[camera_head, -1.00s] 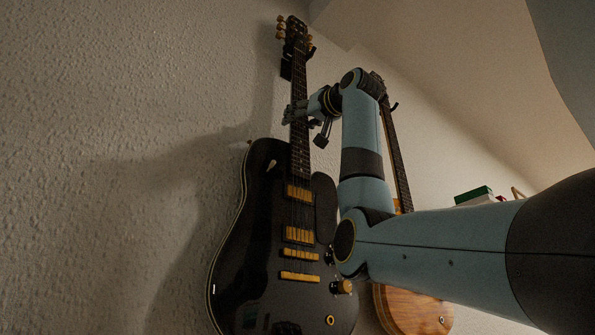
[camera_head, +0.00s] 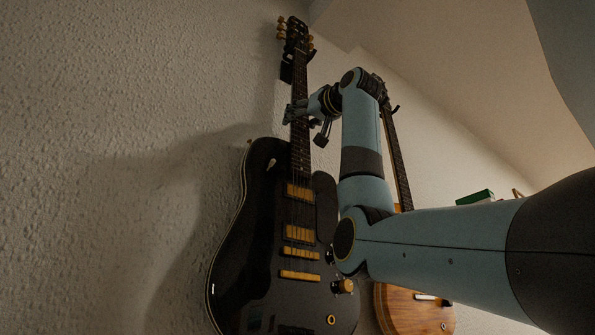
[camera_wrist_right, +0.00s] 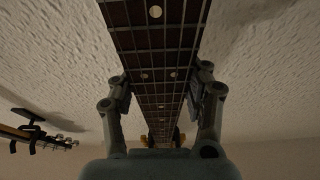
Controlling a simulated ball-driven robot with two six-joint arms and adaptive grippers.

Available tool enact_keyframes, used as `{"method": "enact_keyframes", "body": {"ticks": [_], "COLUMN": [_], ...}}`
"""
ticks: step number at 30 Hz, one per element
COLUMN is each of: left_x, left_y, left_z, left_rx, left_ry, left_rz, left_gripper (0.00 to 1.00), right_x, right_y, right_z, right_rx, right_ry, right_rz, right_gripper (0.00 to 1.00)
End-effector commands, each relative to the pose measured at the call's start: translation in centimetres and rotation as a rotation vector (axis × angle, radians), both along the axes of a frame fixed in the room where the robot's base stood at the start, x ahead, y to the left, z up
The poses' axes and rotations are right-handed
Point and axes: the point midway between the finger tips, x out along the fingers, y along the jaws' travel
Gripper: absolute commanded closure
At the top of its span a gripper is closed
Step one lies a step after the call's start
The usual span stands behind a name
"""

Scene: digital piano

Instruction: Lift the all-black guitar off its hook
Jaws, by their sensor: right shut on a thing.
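The all-black guitar (camera_head: 262,230) hangs upright against the wall, with gold pickups and gold tuning pegs. Its headstock (camera_head: 296,32) is at the black wall hook (camera_head: 287,70) near the top; whether it still rests on the hook is hard to tell. My right gripper (camera_head: 298,113) is shut on the neck, above the body. In the right wrist view the neck (camera_wrist_right: 155,75) runs between both fingers of the gripper (camera_wrist_right: 163,100), which press on its two sides. My left gripper is not in view.
A second guitar with a wooden body (camera_head: 410,312) hangs to the right, partly behind my right arm. A green item (camera_head: 474,197) lies at the far right. The textured wall (camera_head: 120,120) left of the black guitar is bare.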

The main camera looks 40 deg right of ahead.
Motion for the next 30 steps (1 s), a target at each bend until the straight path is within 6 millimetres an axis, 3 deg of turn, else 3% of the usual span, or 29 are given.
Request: {"method": "enact_keyframes", "body": {"ticks": [1,14,30], "left_x": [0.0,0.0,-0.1], "left_y": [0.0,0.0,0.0], "left_z": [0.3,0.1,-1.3], "left_rx": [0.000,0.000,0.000], "left_ry": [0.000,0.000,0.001], "left_rz": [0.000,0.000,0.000], "left_gripper": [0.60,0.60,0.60], "right_x": [-0.4,-0.6,-3.9], "right_y": [0.1,0.1,0.5], "right_z": [0.7,0.7,0.6], "right_rx": [-0.002,-0.002,-0.002], "right_ry": [-0.015,-0.016,-0.017], "right_rz": [0.000,0.000,0.000], "right_gripper": [1.00,1.00,1.00]}}
